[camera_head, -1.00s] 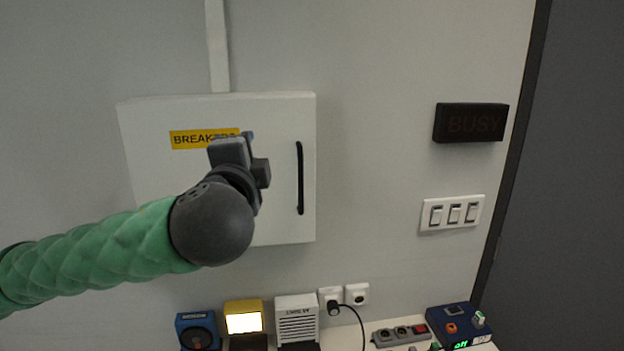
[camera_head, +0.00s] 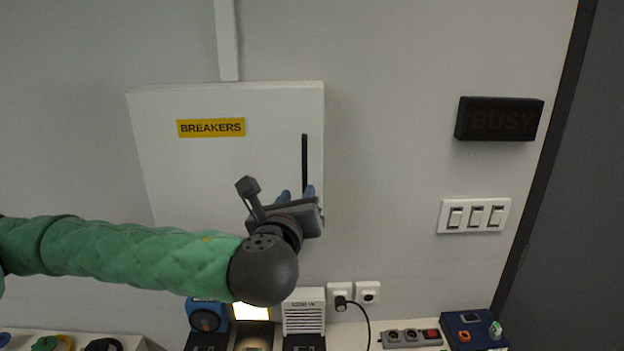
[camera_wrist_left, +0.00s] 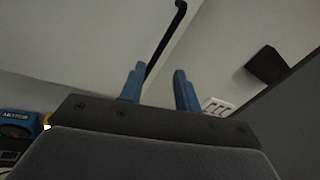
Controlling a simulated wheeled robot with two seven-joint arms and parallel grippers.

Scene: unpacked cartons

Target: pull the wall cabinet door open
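The white wall cabinet (camera_head: 255,160) has a yellow BREAKERS label (camera_head: 211,128), and its door looks shut. A black vertical bar handle (camera_head: 304,160) is near the door's right edge; its lower part is hidden by my gripper. My left gripper (camera_head: 296,194) is open, its blue fingers pointing at the door around the lower handle. In the left wrist view the handle (camera_wrist_left: 163,40) runs down toward the gap between the fingers (camera_wrist_left: 158,88), close to the left finger. I cannot tell whether it touches. My right gripper is not in view.
A dark BUSY sign (camera_head: 499,119) and a white switch panel (camera_head: 474,215) are on the wall to the right. Below are wall sockets (camera_head: 354,293) with a plugged cable, and a bench with several small devices and a power strip (camera_head: 411,338).

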